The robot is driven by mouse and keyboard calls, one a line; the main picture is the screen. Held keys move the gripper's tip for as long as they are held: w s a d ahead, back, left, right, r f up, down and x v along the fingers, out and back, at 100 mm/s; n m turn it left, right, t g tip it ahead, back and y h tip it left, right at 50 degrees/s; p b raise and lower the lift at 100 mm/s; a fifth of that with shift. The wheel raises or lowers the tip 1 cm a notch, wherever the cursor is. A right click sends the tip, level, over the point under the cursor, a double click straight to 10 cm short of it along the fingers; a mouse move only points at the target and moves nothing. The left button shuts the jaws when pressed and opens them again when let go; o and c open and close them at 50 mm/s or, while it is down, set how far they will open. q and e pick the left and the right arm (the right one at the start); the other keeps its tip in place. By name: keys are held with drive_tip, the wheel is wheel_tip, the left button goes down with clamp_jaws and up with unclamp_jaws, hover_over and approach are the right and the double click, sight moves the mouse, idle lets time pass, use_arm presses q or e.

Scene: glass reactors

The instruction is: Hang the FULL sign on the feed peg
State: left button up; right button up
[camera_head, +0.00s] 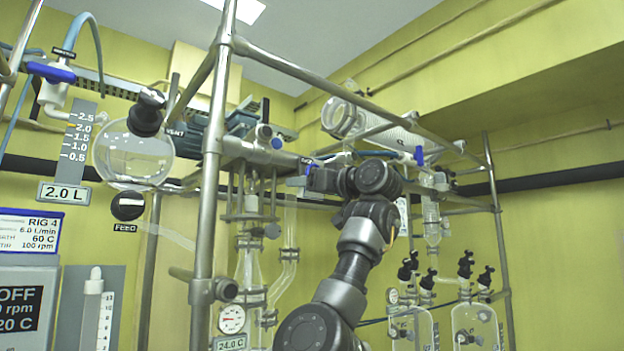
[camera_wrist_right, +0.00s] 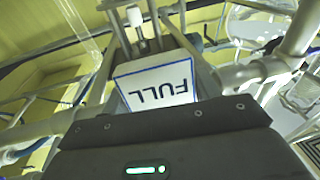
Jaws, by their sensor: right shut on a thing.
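My right gripper (camera_head: 302,181) is raised near the middle of the head view, in front of the metal frame. In the right wrist view the jaws (camera_wrist_right: 155,45) are shut on the FULL sign (camera_wrist_right: 155,84), a white plate with a blue border whose lettering appears upside down. The sign cannot be made out clearly in the head view. The FEED label (camera_head: 125,228) sits under a round black knob (camera_head: 127,205), below the glass vessel (camera_head: 133,153) at left. The sign is well to the right of this label. I cannot clearly make out a separate peg there. My left gripper is out of view.
An upright metal post (camera_head: 211,180) stands between my right gripper and the FEED label. A 2.0 L plate (camera_head: 64,193) hangs at left. Glassware (camera_head: 250,265) and a gauge (camera_head: 232,319) are below. A glass condenser (camera_head: 385,130) lies along the frame above right.

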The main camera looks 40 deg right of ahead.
drive_tip(key=shift+w, duration=0.7)
drive_tip(key=shift+f+b, duration=0.55)
drive_tip(key=shift+b, duration=0.1)
idle(0.6)
idle(0.5)
drive_tip(key=o, duration=1.1)
drive_tip(key=shift+c, duration=0.2)
drive_tip(key=shift+c, duration=1.1)
